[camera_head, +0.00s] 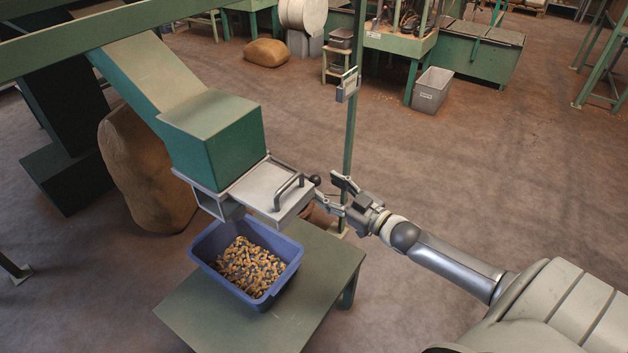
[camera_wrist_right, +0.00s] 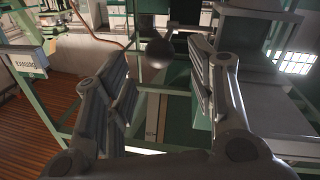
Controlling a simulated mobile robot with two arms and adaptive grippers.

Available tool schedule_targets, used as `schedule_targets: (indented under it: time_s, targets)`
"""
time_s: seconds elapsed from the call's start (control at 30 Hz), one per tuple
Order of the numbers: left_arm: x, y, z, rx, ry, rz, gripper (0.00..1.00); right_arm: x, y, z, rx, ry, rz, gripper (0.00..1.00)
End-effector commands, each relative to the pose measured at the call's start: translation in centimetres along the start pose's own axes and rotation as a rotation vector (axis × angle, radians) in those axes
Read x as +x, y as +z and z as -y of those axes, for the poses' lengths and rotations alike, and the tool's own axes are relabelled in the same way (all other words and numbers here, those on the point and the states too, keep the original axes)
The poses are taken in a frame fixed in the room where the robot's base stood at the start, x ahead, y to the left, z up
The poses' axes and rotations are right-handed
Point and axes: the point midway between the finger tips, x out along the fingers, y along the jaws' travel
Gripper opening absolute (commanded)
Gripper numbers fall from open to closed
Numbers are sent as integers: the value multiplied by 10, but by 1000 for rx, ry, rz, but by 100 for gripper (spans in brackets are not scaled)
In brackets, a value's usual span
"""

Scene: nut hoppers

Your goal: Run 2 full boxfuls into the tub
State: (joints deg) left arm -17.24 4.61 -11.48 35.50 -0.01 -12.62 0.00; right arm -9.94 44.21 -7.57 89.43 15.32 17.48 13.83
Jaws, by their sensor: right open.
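A blue tub (camera_head: 206,246) stands on a green table below the hopper chute, holding a layer of nuts (camera_head: 250,267). Above it is the metal measuring box (camera_head: 262,187) under the green hopper spout (camera_head: 215,140), with a grey bar handle (camera_head: 289,190) on its plate. A dark ball knob (camera_head: 315,180) sticks out at the box's right side; it also shows in the right wrist view (camera_wrist_right: 159,52). My right gripper (camera_head: 338,193) is open beside the knob, with its fingers apart and the knob beyond them. My left gripper is not in view.
The green table (camera_head: 305,300) has free room right of and in front of the tub. A green post (camera_head: 352,130) with a small sign stands behind my right gripper. A brown sack (camera_head: 145,170) leans left of the chute. A grey bin (camera_head: 432,90) stands farther back.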

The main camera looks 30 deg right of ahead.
Motion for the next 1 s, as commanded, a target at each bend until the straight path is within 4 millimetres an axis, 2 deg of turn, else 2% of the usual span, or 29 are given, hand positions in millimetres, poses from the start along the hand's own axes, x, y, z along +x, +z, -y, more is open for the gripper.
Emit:
schedule_targets:
  time_s: [0.2, 0.4, 0.6, 0.87, 1.0]
  targets:
    - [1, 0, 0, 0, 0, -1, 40, 32, -2, -1, -1, 0, -3, 51]
    - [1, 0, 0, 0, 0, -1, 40, 50, 0, 0, 1, 0, -1, 51]
    - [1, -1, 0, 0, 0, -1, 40, 58, 0, 0, 1, -1, 0, 51]
    - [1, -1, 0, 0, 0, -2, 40, 58, 0, 0, 1, -1, 0, 51]
    - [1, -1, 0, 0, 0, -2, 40, 58, 0, 0, 1, -1, 0, 33]
